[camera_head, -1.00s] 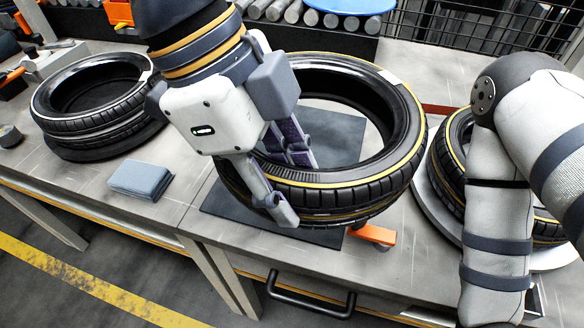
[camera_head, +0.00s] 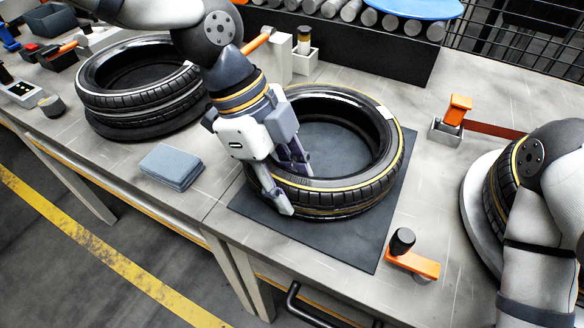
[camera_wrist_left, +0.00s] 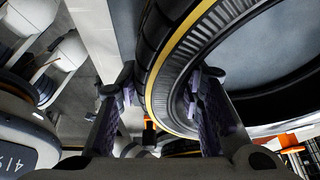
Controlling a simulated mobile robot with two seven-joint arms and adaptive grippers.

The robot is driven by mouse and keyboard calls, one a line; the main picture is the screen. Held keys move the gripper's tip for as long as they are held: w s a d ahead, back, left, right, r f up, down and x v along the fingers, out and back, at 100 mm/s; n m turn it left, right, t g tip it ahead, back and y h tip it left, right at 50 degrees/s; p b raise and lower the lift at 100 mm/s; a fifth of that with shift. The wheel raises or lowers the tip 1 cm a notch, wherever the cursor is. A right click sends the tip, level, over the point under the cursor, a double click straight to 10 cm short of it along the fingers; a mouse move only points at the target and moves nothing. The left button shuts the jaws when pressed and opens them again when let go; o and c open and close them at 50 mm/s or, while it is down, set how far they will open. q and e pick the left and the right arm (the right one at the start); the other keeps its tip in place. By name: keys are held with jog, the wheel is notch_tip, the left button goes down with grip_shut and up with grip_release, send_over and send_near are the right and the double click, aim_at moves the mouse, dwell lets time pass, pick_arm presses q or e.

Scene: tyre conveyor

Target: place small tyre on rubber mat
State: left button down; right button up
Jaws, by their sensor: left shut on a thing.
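The small tyre (camera_head: 350,190), black with a yellow stripe, lies flat over the dark rubber mat (camera_head: 375,238). It is on the mat or very close above it; I cannot tell if it touches everywhere. My left gripper (camera_head: 288,182) is shut on the tyre's near left wall, one finger inside the ring and one outside. In the left wrist view the tyre wall (camera_wrist_left: 180,60) runs between the two fingers (camera_wrist_left: 162,85). My right arm comes in at the right edge; its gripper is not in view.
A white-striped tyre (camera_head: 140,95) lies at the back left. Another yellow-striped tyre (camera_head: 497,190) sits on a pale round plate (camera_head: 470,205) at right. Grey pads (camera_head: 172,167) lie left of the mat. Orange clamps stand at the front right (camera_head: 412,262) and back right (camera_head: 455,110).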

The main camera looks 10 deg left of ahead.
pick_arm(q)
jog(key=shift+w+r, duration=0.1)
jog(key=shift+r, duration=0.05)
jog(key=c, duration=1.1)
grip_release()
jog(key=p+v, duration=0.1)
jog(key=v, duration=1.1)
pick_arm(e)
jog(key=shift+w+r+t, duration=0.3)
jog(key=shift+w+r, duration=0.4)
